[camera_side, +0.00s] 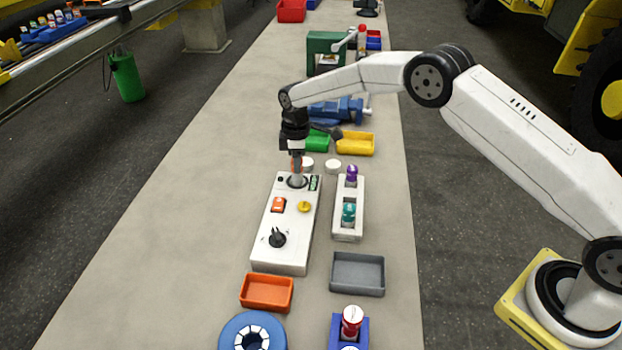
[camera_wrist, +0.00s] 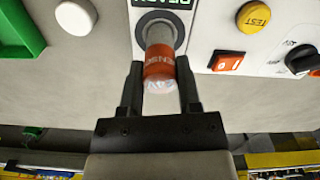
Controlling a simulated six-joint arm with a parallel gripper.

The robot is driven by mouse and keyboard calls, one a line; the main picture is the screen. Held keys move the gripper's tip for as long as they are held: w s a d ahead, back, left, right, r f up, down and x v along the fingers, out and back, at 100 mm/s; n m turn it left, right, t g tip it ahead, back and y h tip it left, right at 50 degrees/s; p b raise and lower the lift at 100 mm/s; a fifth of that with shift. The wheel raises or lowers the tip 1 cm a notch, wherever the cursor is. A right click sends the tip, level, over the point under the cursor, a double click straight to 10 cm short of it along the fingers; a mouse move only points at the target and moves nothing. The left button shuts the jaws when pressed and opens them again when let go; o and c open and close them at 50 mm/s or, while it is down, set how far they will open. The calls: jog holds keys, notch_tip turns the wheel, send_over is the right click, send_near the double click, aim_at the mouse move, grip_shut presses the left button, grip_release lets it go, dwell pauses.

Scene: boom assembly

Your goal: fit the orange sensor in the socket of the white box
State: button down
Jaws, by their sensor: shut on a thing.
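The white box (camera_side: 272,238) lies on the bench in the side view, with a dark round socket (camera_side: 297,182) near its far end. My gripper (camera_side: 297,165) is over that end, pointing down. In the wrist view my gripper (camera_wrist: 160,90) is shut on the orange sensor (camera_wrist: 160,65), one finger on each side of its orange band. The sensor's grey end (camera_wrist: 158,34) lies at the dark-ringed socket (camera_wrist: 174,30). I cannot tell how deep it sits. In the side view the sensor (camera_side: 296,166) looks upright and is partly hidden by the fingers.
The box carries an orange switch (camera_side: 278,204), a yellow button (camera_side: 304,206) and a black knob (camera_side: 277,239). A white holder (camera_side: 347,225) with purple and teal parts stands right of it. Green and yellow bins (camera_side: 355,144) lie behind. The bench left of the box is clear.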

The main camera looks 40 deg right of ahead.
jog(key=shift+f, duration=1.3)
jog(key=shift+c, duration=1.1)
grip_release()
jog(key=shift+r, duration=3.5)
